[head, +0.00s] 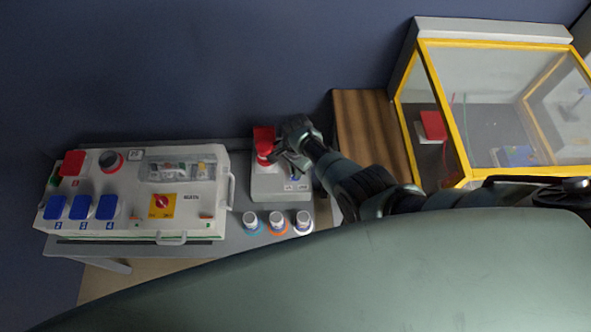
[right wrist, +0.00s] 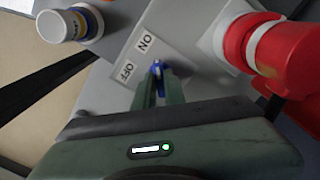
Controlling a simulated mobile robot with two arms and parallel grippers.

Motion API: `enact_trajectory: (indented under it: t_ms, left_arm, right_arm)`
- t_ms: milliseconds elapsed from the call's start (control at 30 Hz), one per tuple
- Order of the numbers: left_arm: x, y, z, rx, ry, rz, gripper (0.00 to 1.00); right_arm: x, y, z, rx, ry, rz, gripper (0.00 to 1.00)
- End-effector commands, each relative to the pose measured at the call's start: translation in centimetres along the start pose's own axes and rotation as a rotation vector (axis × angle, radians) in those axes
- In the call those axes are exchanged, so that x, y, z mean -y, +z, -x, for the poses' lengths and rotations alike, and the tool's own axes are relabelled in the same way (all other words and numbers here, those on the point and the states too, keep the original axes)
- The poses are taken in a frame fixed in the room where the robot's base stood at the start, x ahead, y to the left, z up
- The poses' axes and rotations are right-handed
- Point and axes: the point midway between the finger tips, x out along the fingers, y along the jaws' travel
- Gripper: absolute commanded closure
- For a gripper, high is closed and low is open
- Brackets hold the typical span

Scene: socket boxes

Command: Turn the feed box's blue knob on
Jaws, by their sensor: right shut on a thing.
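The feed box (head: 268,187) is a small light grey box on the grey table, with a red plug (head: 264,152) in its socket at the back. Its small blue knob (right wrist: 157,67) sits on the top face beside the ON label (right wrist: 145,42) and the OFF label (right wrist: 128,70). My right gripper (right wrist: 158,75) is shut on the blue knob, and the fingers hide most of it. In the head view my right gripper (head: 289,168) reaches over the feed box from the right. I cannot tell which label the knob points to. My left gripper is not in view.
A larger socket box (head: 120,215) with blue covers stands on the left. Several white-capped plugs with coloured collars, one of them white and blue (right wrist: 62,25), stand in front of the feed box. A yellow-framed clear case (head: 460,110) is at the right, beside a wooden surface (head: 365,130).

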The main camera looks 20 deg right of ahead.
Motion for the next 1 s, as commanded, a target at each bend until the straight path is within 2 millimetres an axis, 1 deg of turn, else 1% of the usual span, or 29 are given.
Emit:
enact_trajectory:
  t_ms: [167,200,233,267,533,633,767,800,1000]
  left_arm:
    - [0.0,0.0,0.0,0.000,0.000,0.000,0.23]
    - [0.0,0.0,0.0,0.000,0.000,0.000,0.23]
    - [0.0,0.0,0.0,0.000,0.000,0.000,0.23]
    - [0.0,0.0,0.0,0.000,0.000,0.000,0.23]
    - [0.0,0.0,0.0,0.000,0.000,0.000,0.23]
    - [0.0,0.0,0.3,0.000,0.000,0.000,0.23]
    - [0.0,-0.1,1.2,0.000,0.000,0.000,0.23]
    - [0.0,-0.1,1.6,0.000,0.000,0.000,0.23]
    - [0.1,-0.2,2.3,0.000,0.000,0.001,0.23]
  right_arm:
    - [0.1,-0.2,0.1,-0.004,-0.003,-0.003,1.00]
    - [0.1,-0.2,0.1,-0.004,-0.003,-0.003,0.78]
    - [0.1,-0.2,0.1,-0.003,-0.003,-0.002,0.70]
    - [0.1,-0.2,0.1,-0.003,-0.003,-0.002,0.67]
    - [0.1,-0.1,0.1,-0.001,-0.001,-0.001,0.67]
    - [0.1,-0.1,0.6,-0.001,-0.002,-0.001,0.67]
    - [0.1,-0.1,2.4,-0.001,-0.003,-0.002,0.67]
    - [0.1,-0.1,3.1,-0.001,-0.004,-0.002,0.67]
    - [0.1,-0.1,6.1,-0.003,-0.005,-0.002,0.67]
